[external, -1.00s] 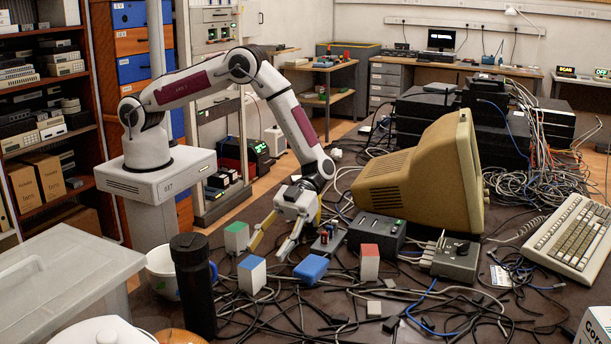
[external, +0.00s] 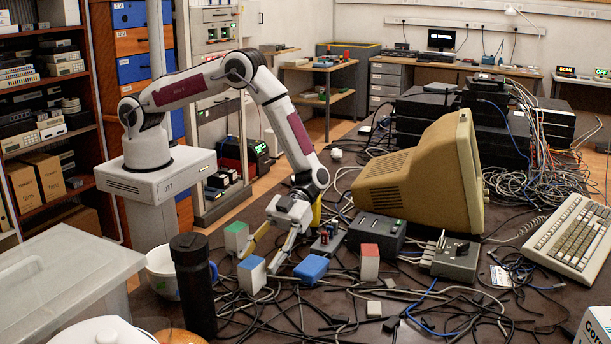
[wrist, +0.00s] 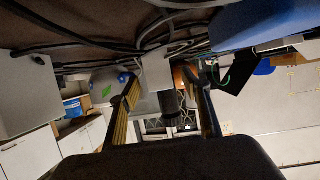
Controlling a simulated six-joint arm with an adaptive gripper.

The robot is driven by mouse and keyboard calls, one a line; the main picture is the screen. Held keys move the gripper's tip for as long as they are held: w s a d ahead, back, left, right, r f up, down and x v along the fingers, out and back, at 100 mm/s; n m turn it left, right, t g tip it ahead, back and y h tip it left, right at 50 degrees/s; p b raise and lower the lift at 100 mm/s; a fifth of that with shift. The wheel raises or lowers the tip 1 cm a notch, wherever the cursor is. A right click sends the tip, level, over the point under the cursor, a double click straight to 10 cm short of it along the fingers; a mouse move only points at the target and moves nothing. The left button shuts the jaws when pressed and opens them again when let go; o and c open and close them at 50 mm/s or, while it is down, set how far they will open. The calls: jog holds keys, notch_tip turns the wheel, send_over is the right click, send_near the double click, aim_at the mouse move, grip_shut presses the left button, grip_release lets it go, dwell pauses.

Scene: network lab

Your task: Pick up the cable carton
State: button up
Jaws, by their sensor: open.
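Small cartons stand on the cable-strewn table in the external view: a white one with a blue top (external: 252,275), a white one with a green top (external: 236,238), and a white one with a red top (external: 370,263). I cannot tell which is the cable carton; no label is readable. My gripper (external: 259,261) is open and points down, its fingertips close to the blue-topped carton. Contact cannot be told. In the wrist view my open fingers (wrist: 165,102) have a pale grey block (wrist: 155,72) showing between them, apparently beyond the tips.
A blue box (external: 311,268) lies just right of my gripper. Loose cables cover the table. A grey switch box (external: 449,259) and beige monitor (external: 425,175) stand to the right.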

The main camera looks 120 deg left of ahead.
aim_at(252, 271)
jog(key=shift+x, duration=2.15)
jog(key=c, duration=1.3)
